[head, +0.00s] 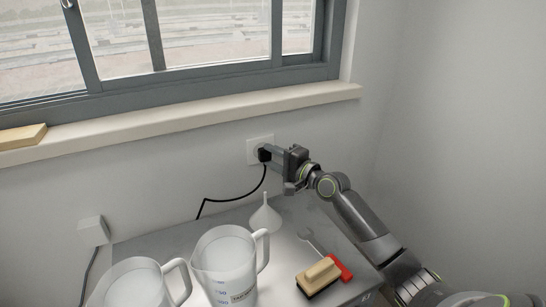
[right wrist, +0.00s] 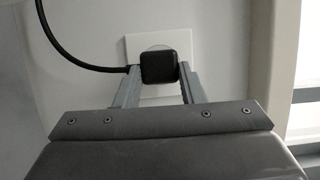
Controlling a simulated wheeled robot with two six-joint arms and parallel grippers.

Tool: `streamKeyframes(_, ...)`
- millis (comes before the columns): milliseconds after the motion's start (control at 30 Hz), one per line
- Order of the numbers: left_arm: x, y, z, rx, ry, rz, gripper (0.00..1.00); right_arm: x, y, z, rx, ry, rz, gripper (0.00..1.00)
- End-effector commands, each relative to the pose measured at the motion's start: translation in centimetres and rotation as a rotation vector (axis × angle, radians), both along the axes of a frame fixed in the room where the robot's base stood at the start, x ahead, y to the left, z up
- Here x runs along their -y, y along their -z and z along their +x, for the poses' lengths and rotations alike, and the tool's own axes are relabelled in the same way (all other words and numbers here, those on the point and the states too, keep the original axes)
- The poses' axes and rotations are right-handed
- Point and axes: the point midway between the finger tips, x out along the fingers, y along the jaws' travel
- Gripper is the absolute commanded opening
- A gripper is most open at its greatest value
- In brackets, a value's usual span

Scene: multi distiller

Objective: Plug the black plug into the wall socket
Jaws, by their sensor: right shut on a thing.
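The black plug (head: 264,155) is between the fingers of my right gripper (head: 271,154), right at the white wall socket (head: 252,148). In the right wrist view the plug (right wrist: 159,67) sits between the two fingertips (right wrist: 158,76), in front of the socket plate (right wrist: 131,46) and covering part of its round middle. Whether the plug's pins are in the socket cannot be seen. The right gripper is shut on the plug. A black cable (head: 235,198) runs from the plug down behind the table. My left gripper is not in view.
A grey table (head: 182,242) below holds two measuring jugs (head: 222,262), a white funnel (head: 265,217), a wrench (head: 310,239), a brush (head: 318,276) and a red object (head: 341,267). A window sill (head: 190,124) runs above the socket. A white box (head: 93,231) is on the wall at left.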

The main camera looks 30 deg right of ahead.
Motion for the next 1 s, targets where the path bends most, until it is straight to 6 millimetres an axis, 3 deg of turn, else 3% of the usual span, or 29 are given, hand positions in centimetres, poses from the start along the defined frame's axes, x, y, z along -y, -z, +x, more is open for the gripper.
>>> streamKeyframes(967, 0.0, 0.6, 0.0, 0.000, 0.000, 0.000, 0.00, 0.1, 0.0, 1.2, 0.001, 0.001, -0.001, 0.16)
streamKeyframes(1000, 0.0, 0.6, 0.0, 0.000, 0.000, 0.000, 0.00, 0.1, 0.0, 1.2, 0.001, 0.001, -0.001, 0.38)
